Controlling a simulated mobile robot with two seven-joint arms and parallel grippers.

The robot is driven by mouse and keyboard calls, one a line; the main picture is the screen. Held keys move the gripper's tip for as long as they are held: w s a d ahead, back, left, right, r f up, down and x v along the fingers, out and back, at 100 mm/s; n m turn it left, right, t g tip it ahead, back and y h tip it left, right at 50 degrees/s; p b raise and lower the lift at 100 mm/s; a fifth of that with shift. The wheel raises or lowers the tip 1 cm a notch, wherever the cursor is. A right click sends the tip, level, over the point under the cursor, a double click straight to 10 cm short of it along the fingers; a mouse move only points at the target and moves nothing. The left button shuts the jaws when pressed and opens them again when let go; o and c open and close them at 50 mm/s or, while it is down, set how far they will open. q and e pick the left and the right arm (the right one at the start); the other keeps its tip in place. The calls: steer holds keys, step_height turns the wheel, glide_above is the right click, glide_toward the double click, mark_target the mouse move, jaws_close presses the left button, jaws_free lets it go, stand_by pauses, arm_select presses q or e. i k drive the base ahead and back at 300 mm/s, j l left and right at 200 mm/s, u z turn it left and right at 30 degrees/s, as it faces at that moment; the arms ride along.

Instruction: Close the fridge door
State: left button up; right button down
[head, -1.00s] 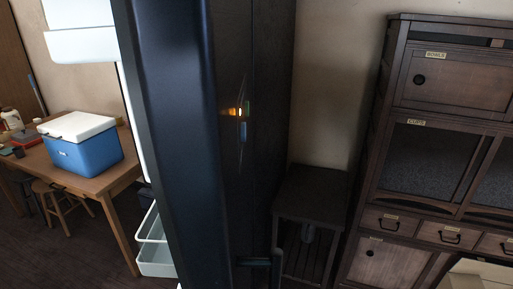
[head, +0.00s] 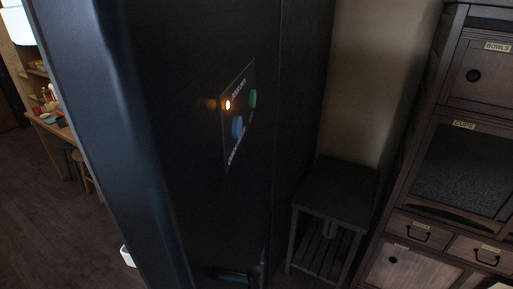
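The dark blue-black fridge door (head: 150,120) stands open and fills the left middle of the head view, with its outer face toward me. A small panel (head: 239,118) with a lit orange spot and green and blue marks is on that face. A white door shelf (head: 17,26) shows past the door's left edge at the top, and a small white piece (head: 127,256) shows low on the same edge. A dark bar-like shape (head: 228,276) is at the bottom of the view; I cannot tell what it is. Neither gripper can be made out.
A dark small table (head: 336,190) with a slatted lower shelf stands right of the door. A wooden cabinet (head: 420,160) with drawers and labels is at the far right. A wooden table (head: 58,128) with small items is at the far left. Floor (head: 60,225) is clear at lower left.

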mark_target(150, 93)
steer(key=k+l, duration=0.4)
steer(key=k+l+z, duration=0.15)
steer(key=k+l, duration=0.25)
steer(key=l, duration=0.15)
steer(key=k+l, duration=0.4)
steer(key=l+z, duration=0.05)
steer(key=l, duration=0.05)
